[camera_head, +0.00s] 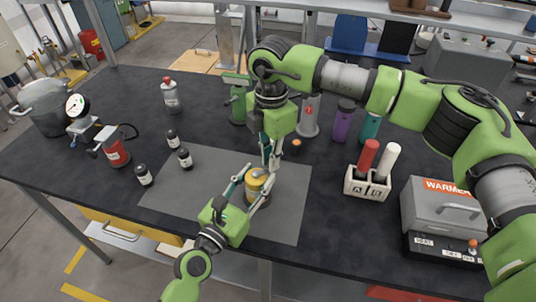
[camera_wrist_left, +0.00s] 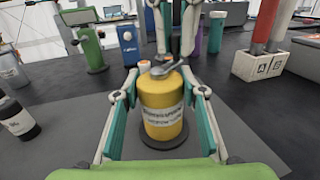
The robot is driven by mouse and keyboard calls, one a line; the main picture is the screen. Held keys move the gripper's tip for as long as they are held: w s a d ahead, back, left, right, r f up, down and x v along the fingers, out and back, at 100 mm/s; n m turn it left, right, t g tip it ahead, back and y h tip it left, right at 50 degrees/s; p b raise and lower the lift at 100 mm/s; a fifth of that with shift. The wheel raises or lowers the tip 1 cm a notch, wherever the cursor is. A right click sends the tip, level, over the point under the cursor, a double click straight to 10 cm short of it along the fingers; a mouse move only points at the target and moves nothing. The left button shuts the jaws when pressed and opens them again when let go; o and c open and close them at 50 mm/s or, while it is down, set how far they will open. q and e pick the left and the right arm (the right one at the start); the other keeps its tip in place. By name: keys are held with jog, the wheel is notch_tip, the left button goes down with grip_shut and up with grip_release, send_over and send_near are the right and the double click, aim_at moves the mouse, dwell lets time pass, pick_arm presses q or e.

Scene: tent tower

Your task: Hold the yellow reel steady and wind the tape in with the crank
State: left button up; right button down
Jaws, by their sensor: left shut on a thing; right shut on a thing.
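The yellow reel (camera_head: 257,186) stands upright on the grey mat near the table's front, a white label on its side. In the left wrist view the reel (camera_wrist_left: 163,112) is between the fingers of my left gripper (camera_wrist_left: 162,95), which is shut on it from the front. A grey metal crank (camera_wrist_left: 172,67) sits on the reel's top. My right gripper (camera_head: 269,160) comes down from above and is shut on the crank; its fingertips (camera_wrist_left: 174,48) hide part of the handle. No tape can be made out.
A red-and-white handle holder (camera_head: 367,186) and a grey warmer box (camera_head: 440,207) stand right. A green stand (camera_head: 238,105) and a purple bottle (camera_head: 343,122) are behind.

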jog(key=shift+s+m, duration=0.4)
jog(key=shift+m, duration=0.85)
jog(key=shift+s+m, duration=0.45)
jog(key=shift+m, duration=0.85)
jog(key=shift+s+m, duration=0.4)
jog(key=shift+m, duration=0.85)
jog(key=shift+s, duration=0.1)
jog(key=c, duration=2.1)
grip_release()
notch_tip(320, 180, up, 12)
